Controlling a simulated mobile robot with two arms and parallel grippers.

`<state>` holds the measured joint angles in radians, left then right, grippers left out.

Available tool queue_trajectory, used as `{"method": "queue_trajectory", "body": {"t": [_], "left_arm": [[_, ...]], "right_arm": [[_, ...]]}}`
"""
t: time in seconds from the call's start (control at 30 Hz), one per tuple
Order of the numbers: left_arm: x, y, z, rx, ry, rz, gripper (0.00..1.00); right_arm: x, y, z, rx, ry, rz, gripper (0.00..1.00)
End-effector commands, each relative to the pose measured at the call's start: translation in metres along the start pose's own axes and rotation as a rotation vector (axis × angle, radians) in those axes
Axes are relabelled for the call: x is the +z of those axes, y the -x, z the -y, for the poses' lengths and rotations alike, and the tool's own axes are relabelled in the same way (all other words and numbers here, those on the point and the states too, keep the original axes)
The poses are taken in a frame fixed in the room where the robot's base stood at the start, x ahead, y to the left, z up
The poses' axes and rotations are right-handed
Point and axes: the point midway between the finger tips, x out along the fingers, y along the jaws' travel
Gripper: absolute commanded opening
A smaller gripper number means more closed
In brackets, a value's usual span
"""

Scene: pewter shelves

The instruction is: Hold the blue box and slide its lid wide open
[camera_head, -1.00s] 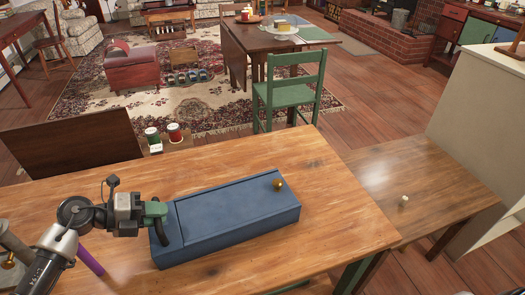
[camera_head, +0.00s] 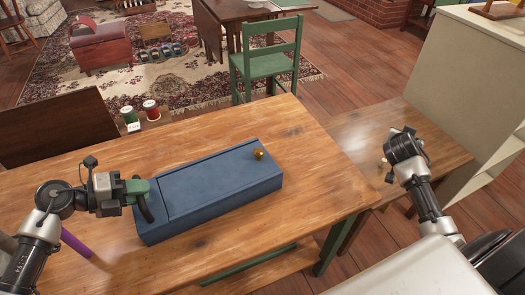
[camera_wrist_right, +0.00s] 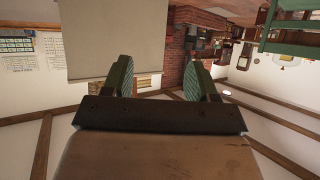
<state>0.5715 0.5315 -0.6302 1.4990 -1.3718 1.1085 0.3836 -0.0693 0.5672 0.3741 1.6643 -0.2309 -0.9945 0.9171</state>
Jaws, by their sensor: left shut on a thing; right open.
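The blue box (camera_head: 215,212) lies on the wooden table, its long side running up to the right. Its lid (camera_head: 205,178) is on, with a round brass knob (camera_head: 258,154) near the right end. A seam crosses the top near the left end. My left gripper (camera_head: 145,200) is shut on the left end of the box. My right gripper shows in the right wrist view (camera_wrist_right: 164,80), open with nothing between its fingers. In the head view my right arm is at the right, well apart from the box, and its fingers are not clear there.
The wooden table (camera_head: 290,220) is bare to the right of the box. A purple rod (camera_head: 76,243) is at the left. Behind are a green chair (camera_head: 265,62) and two jars (camera_head: 151,110).

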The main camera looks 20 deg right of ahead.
Motion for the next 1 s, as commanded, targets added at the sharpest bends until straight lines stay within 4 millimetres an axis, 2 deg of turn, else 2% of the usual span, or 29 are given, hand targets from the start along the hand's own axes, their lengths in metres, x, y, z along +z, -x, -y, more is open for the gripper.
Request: {"method": "queue_trajectory", "body": {"t": [0.03, 0.1, 0.17, 0.2, 0.3, 0.4, 0.5, 0.6, 0.67, 0.77, 1.0], "left_arm": [[0.000, 0.000, -0.001, 0.000, 0.000, 0.000, 0.00], [0.000, 0.000, -0.001, 0.000, 0.001, 0.000, 0.00], [0.000, 0.000, -0.001, 0.000, 0.001, 0.000, 0.00], [0.000, 0.000, -0.001, 0.000, 0.001, 0.000, 0.00], [0.000, 0.000, -0.001, 0.001, 0.001, 0.000, 0.00], [0.000, 0.000, -0.001, 0.001, 0.001, 0.000, 0.00], [0.000, 0.000, -0.001, 0.001, 0.001, 0.000, 0.00], [0.000, 0.000, -0.001, 0.001, 0.000, 0.000, 0.00], [0.000, 0.000, -0.001, 0.001, 0.000, 0.000, 0.00], [0.000, 0.000, -0.001, 0.001, 0.000, 0.000, 0.00], [0.000, 0.000, 0.000, 0.001, 0.000, 0.000, 0.00]], "right_arm": [[0.005, 0.026, 0.038, -0.150, 0.087, 0.002, 0.58], [0.018, 0.067, 0.086, -0.357, 0.211, 0.007, 0.58], [0.032, 0.105, 0.119, -0.523, 0.305, 0.004, 0.58], [0.040, 0.132, 0.137, -0.628, 0.358, -0.001, 0.58], [0.062, 0.195, 0.169, -0.859, 0.462, -0.016, 0.58], [0.077, 0.246, 0.186, -1.035, 0.526, -0.037, 0.58], [0.086, 0.282, 0.193, -1.151, 0.560, -0.051, 0.58], [0.090, 0.300, 0.197, -1.212, 0.576, -0.062, 0.58], [0.092, 0.304, 0.200, -1.227, 0.578, -0.064, 0.58], [0.095, 0.301, 0.210, -1.232, 0.577, -0.066, 0.58], [0.106, 0.284, 0.253, -1.230, 0.576, -0.065, 0.58]]}}
